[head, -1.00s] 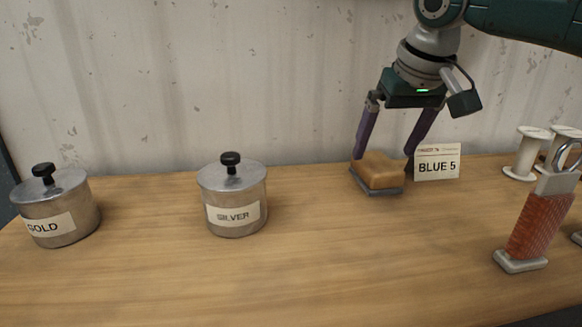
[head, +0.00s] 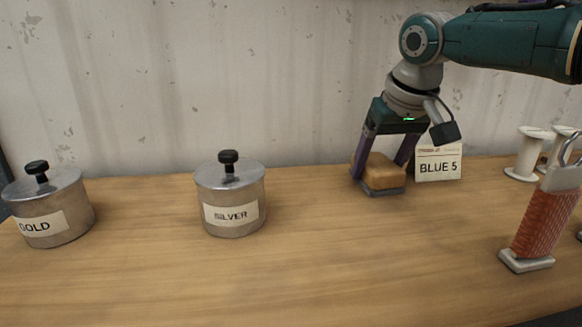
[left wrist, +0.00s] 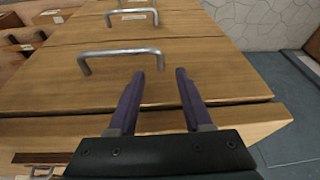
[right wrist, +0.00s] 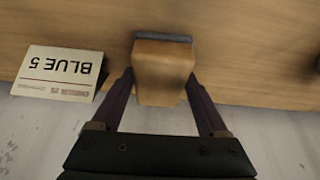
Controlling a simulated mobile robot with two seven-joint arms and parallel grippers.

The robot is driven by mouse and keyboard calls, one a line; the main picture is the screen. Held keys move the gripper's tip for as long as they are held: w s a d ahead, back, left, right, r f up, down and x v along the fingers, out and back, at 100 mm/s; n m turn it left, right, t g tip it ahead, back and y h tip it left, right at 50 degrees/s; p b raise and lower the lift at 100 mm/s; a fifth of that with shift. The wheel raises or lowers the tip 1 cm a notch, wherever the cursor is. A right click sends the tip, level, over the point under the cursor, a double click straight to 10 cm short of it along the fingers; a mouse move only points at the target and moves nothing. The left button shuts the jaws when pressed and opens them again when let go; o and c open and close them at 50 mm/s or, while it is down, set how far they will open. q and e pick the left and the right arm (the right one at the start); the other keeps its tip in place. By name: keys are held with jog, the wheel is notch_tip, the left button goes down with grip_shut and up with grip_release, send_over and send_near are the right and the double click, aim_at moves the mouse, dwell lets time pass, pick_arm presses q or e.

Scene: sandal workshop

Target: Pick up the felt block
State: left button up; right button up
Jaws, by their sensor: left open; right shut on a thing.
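The felt block (head: 381,174) has a tan wooden top and a grey base. It stands on the wooden bench, left of the "BLUE 5" card. My right gripper (head: 382,168) points down and is shut on the block's wooden top, one finger on each side. The right wrist view shows the block (right wrist: 163,68) between the purple fingers, its grey base at the far side. My left gripper (left wrist: 160,74) is open and empty in the left wrist view, over wooden drawer tops with metal handles. It is not in the head view.
The "BLUE 5" card (head: 438,165) stands close to the right finger. "SILVER" (head: 230,205) and "GOLD" (head: 48,212) lidded pots stand left. White spools (head: 526,155) and a red-sided tool (head: 543,220) stand right. The bench's middle is clear.

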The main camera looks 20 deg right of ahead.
aim_at(379, 163)
jog(key=c, duration=0.7)
jog(key=shift+r, duration=0.1)
jog(key=shift+c, duration=0.2)
pick_arm(q)
jog(key=shift+r+p, duration=0.8)
pick_arm(e)
notch_tip(379, 163, up, 10)
jog(key=shift+f, duration=0.1)
